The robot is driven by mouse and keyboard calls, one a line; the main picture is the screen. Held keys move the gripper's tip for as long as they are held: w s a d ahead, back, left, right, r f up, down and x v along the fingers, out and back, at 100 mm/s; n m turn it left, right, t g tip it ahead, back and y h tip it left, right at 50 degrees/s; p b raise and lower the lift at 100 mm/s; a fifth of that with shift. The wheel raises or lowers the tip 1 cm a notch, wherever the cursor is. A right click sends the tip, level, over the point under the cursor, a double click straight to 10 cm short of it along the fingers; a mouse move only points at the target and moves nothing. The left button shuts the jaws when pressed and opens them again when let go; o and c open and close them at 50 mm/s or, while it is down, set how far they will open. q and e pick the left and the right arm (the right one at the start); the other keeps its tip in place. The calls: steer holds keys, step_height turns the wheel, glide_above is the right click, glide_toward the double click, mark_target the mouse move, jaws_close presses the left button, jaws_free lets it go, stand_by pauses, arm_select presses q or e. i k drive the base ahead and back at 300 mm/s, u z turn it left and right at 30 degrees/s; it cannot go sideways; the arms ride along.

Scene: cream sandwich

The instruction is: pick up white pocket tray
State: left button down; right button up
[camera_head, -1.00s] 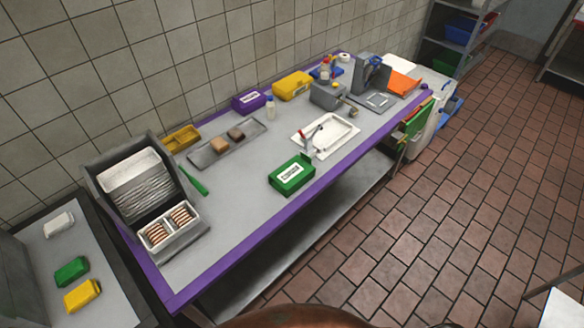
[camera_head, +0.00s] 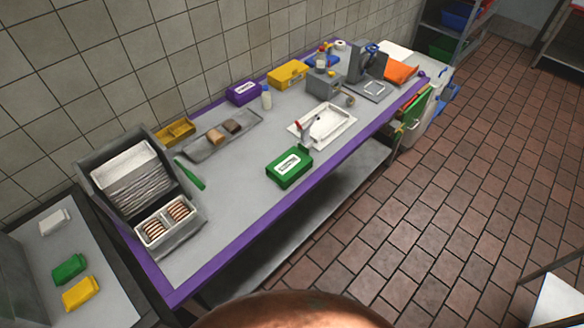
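Several white trays (camera_head: 130,175) stand stacked in a dark open-topped rack at the left end of the purple-edged table (camera_head: 235,215). In front of the rack, a white two-pocket tray (camera_head: 153,232) holds several round brown cookies in its two compartments. Another white tray (camera_head: 327,122), shallow and rectangular, lies on the table right of the middle. I cannot tell from the look alone which of these is the white pocket tray. Neither of my grippers is in view.
A green box (camera_head: 289,168) stands near the front edge. A grey tray (camera_head: 205,148) with two brown blocks, a purple box (camera_head: 242,92) and a yellow box (camera_head: 288,74) stand at the back. Tiled floor (camera_head: 420,210) is open at right.

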mark_target(173, 228)
steer(key=u, duration=1.3)
